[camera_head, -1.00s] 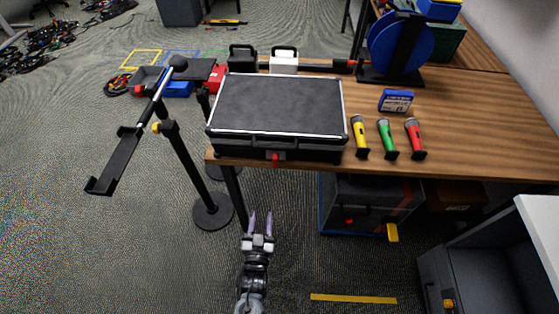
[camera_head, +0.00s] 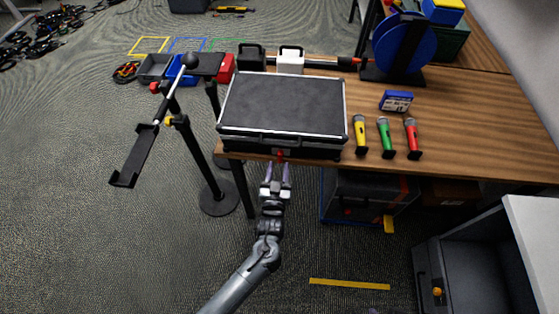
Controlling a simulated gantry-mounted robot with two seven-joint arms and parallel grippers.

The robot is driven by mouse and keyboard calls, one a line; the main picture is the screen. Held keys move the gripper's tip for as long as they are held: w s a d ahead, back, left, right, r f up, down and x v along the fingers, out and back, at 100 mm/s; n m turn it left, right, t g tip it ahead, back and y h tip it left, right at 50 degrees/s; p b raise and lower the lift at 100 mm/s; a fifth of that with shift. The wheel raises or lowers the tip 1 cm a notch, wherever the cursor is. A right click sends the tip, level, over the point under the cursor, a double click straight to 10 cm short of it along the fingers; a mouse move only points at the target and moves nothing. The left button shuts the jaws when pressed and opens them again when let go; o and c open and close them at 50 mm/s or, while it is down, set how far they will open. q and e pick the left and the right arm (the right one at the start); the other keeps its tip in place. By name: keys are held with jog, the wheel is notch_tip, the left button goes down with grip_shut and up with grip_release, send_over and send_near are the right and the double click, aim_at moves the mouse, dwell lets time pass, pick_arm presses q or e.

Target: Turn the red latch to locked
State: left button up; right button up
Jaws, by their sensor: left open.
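A black flight case (camera_head: 282,104) with silver edges lies closed near the left front of the wooden table. The small red latch (camera_head: 281,155) is at the middle of the case's front face, below its handle. My left gripper (camera_head: 276,168) is open and empty, its two fingers pointing up towards the latch from just in front of the table edge. The fingertips look close to the latch, but I cannot tell whether they touch it. The latch's exact turn is too small to read. My right gripper is not in view.
Yellow, green and red microphones (camera_head: 386,137) stand right of the case, with a blue box (camera_head: 396,101) behind them. A black stand (camera_head: 205,165) rises left of the table. A dark case (camera_head: 370,195) sits under the table. The floor in front is mostly clear.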

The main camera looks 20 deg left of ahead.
aim_at(279, 159)
pick_arm(q)
jog(key=shift+x, duration=1.85)
grip_shut()
